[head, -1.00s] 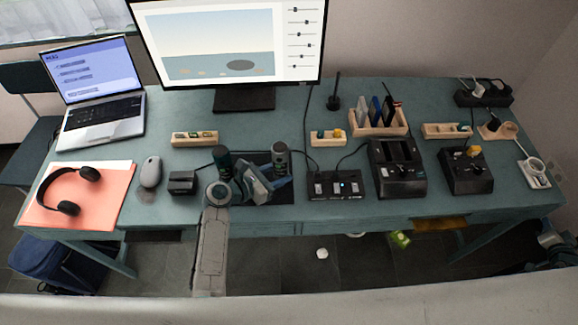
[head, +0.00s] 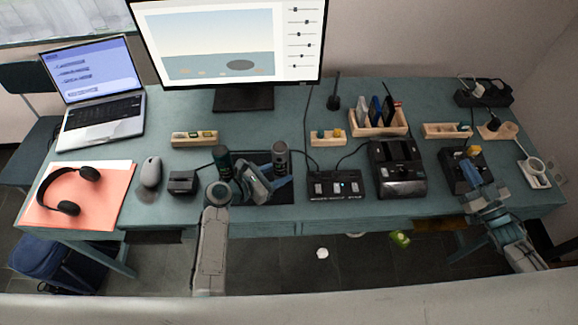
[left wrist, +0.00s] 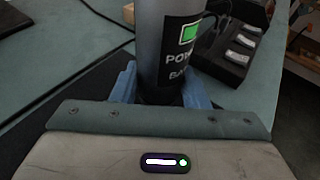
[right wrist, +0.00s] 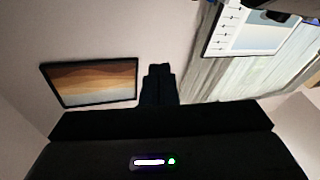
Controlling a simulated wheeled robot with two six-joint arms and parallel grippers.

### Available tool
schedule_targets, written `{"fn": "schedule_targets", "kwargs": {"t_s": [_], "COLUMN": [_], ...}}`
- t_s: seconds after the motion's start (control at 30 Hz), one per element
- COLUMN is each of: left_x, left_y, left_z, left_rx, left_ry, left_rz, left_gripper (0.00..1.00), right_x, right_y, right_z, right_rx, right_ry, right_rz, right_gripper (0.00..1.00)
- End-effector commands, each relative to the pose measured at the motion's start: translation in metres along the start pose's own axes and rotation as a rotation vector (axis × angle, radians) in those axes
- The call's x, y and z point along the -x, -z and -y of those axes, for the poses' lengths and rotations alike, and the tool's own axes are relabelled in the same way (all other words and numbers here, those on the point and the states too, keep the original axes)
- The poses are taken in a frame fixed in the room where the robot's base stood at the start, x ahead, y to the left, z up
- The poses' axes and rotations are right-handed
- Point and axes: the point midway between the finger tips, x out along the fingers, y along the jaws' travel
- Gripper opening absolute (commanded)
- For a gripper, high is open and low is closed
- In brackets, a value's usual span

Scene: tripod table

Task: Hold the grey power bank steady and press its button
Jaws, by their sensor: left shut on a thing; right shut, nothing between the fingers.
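The grey power bank (head: 280,158) stands upright on the dark mat near the front middle of the table. My left gripper (head: 279,183) is shut on its lower part, reaching in from the left. In the left wrist view the grey power bank (left wrist: 170,45) shows a green square on its face (left wrist: 190,33) above white lettering. My right gripper (head: 474,168) is shut and empty at the right, in front of or over a black box, well apart from the power bank. In the right wrist view its dark fingers (right wrist: 157,85) stand against the wall.
A monitor (head: 228,55) stands behind. Cables run across the table.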

Motion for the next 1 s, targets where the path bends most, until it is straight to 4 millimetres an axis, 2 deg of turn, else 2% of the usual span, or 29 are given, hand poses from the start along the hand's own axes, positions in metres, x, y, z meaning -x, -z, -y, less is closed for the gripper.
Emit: {"fn": "schedule_targets", "kwargs": {"t_s": [0.03, 0.2, 0.4, 0.6, 0.8, 1.0], "left_x": [0.000, 0.000, 0.000, 0.000, 0.000, 0.000], "left_y": [0.000, 0.000, 0.000, 0.000, 0.000, 0.000], "left_z": [0.000, 0.000, 0.000, 0.000, 0.000, 0.000], "left_rx": [0.000, 0.000, 0.000, 0.000, 0.000, 0.000], "left_ry": [0.000, 0.000, 0.000, 0.000, 0.000, 0.000], "left_rz": [-0.001, -0.001, 0.000, -0.001, -0.001, -0.001], "left_gripper": [0.28, 0.28, 0.28, 0.28, 0.28, 0.28], "right_x": [-0.007, -0.024, -0.038, -0.048, -0.057, -0.063], "right_y": [0.006, 0.027, 0.051, 0.070, 0.082, 0.085], "right_z": [0.024, 0.101, 0.187, 0.266, 0.329, 0.364], "right_rx": [0.042, 0.223, 0.447, 0.683, 0.919, 1.082], "right_ry": [0.041, 0.196, 0.361, 0.511, 0.641, 0.729], "right_rz": [-0.040, -0.171, -0.326, -0.469, -0.579, -0.632], "right_gripper": [0.00, 0.00, 0.00, 0.00, 0.00, 0.00]}}
